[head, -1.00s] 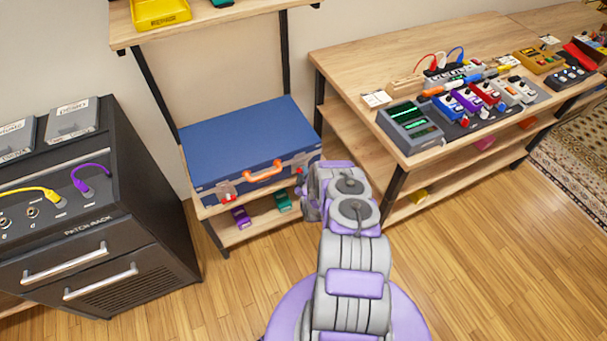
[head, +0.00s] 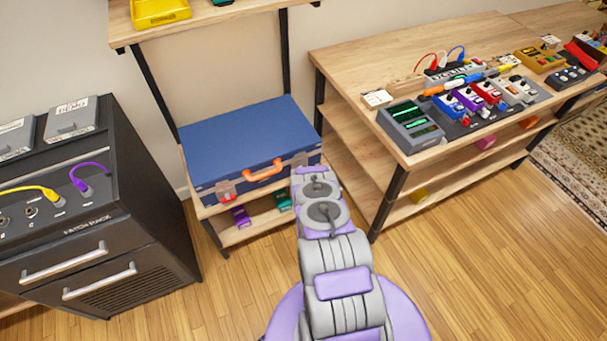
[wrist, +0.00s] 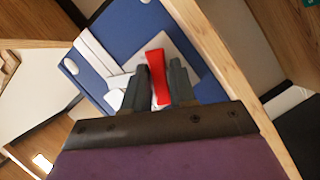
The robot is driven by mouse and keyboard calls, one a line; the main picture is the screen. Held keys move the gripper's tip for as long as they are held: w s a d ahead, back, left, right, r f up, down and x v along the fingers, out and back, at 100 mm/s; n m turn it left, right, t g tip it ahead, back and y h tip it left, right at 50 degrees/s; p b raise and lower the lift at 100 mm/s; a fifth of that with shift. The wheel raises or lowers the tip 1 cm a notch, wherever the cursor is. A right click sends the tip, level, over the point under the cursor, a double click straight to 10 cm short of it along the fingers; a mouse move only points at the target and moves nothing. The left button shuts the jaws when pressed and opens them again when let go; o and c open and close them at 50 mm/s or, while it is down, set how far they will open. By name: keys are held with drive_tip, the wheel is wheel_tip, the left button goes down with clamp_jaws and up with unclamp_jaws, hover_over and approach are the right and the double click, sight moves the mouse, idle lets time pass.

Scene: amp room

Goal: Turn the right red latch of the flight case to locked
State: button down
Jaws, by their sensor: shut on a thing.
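The blue flight case (head: 245,140) lies shut on a wooden shelf, with an orange handle (head: 263,171) on its front. Its left red latch (head: 227,195) shows left of the handle. The right latch is hidden behind my arm in the head view. In the wrist view the red latch (wrist: 157,76) stands between the two dark fingers of my gripper (wrist: 160,82), in front of a pale plate on the blue case (wrist: 93,82). My gripper is shut on this latch. The latch looks slightly tilted in that view.
A black rack cabinet (head: 150,210) stands left of the shelf. A wooden bench (head: 430,60) with pedals and cables stands to the right. A lower shelf holds a purple pedal (head: 241,216) and a green pedal (head: 283,201). The floor in front is clear.

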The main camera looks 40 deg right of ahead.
drive_tip(key=c, duration=1)
unclamp_jaws()
drive_tip(key=shift+o, duration=0.2)
drive_tip(key=p+v, duration=0.3)
drive_tip(key=v, duration=1.4)
drive_tip(key=shift+s+a, duration=0.15)
drive_tip(key=shift+a, duration=0.05)
drive_tip(key=shift+f, duration=0.1)
drive_tip(key=shift+c, duration=0.3)
